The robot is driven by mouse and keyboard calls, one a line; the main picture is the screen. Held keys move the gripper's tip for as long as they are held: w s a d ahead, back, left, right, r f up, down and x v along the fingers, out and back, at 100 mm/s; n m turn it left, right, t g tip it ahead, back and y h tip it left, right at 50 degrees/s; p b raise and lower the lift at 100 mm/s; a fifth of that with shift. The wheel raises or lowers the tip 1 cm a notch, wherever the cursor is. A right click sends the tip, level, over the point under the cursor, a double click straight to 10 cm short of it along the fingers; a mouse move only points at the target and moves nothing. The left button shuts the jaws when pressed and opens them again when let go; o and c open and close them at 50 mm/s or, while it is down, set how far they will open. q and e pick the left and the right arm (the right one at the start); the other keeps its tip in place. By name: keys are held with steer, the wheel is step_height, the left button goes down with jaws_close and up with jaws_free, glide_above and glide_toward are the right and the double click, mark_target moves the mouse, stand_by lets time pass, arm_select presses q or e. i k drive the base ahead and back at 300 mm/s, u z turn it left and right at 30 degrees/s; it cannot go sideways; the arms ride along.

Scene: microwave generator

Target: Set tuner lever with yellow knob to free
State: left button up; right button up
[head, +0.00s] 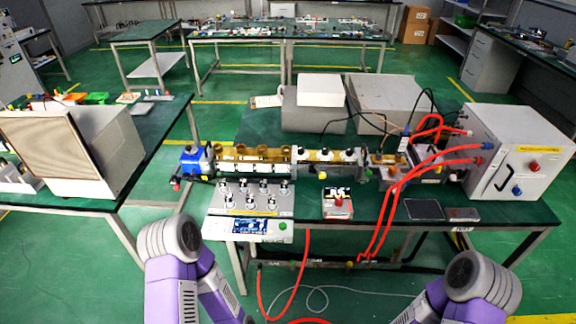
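The brass waveguide tuner (285,157) runs left to right along the middle of the green table. Several small levers with knobs stick out along its front. The knobs are too small here to tell the lever's exact position. Only purple and grey links of my two arms show at the bottom left and bottom right, well in front of the tuner. Neither gripper is in view.
A white control box (248,228) with several switches stands in front of the tuner. A small red-and-white device (337,203) sits to its right. Red cables (391,207) droop from the white cabinet (518,150) across the table's front edge. A blue unit (194,160) is at the tuner's left end.

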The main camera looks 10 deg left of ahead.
mark_target(322, 175)
steer(key=u, duration=0.55)
steer(key=i, duration=0.75)
steer(key=u, duration=0.15)
